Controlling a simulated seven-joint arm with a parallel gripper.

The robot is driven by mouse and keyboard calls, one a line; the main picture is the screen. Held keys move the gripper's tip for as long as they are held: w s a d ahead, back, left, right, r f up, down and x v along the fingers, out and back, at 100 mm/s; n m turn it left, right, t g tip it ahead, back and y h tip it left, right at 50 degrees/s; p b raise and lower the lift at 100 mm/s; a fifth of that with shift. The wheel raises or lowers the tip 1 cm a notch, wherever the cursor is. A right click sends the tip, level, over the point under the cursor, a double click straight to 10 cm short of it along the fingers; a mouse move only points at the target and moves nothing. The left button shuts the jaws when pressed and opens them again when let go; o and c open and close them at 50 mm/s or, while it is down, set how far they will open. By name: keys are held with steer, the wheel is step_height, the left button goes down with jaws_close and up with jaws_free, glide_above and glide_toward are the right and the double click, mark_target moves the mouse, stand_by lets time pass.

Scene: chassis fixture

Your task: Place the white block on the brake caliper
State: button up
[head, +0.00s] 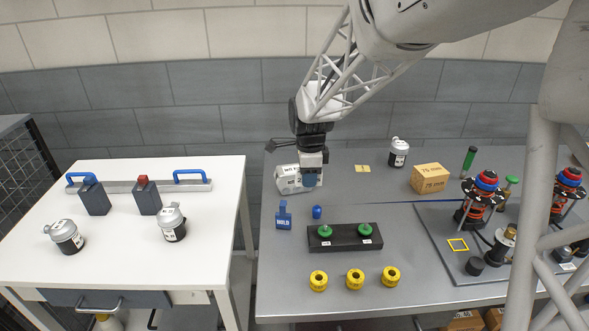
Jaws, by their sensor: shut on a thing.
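A white block (284,181) with dark printed marks is at the far left corner of the grey table, directly beside and partly behind my gripper (311,183). My gripper points down and is shut, apparently on the white block; its fingers hide the contact. I cannot tell whether the block touches the table. I cannot pick out the brake caliper with certainty. The chassis fixture plate (437,240) at the right carries spring assemblies (477,200) and a dark part with a brass top (503,240). A yellow square outline (457,245) is marked on the plate.
A black holder (345,243) with two green knobs stands mid-table, several yellow rings (355,279) before it. A blue block (284,217) and blue cap (317,212) lie left. A cardboard box (429,178) and white-topped canister (398,151) stand behind. A white table (125,255) is left.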

steer(key=shift+s+a, duration=0.2)
steer(key=shift+s, duration=0.1)
steer(key=shift+w, duration=0.15)
glide_above(294, 168)
steer(key=shift+f, duration=0.8)
stand_by(0.3)
steer(key=shift+f, duration=0.15)
steer(key=shift+f, duration=1.6)
steer(key=shift+f, duration=0.15)
steer(key=o, duration=0.9)
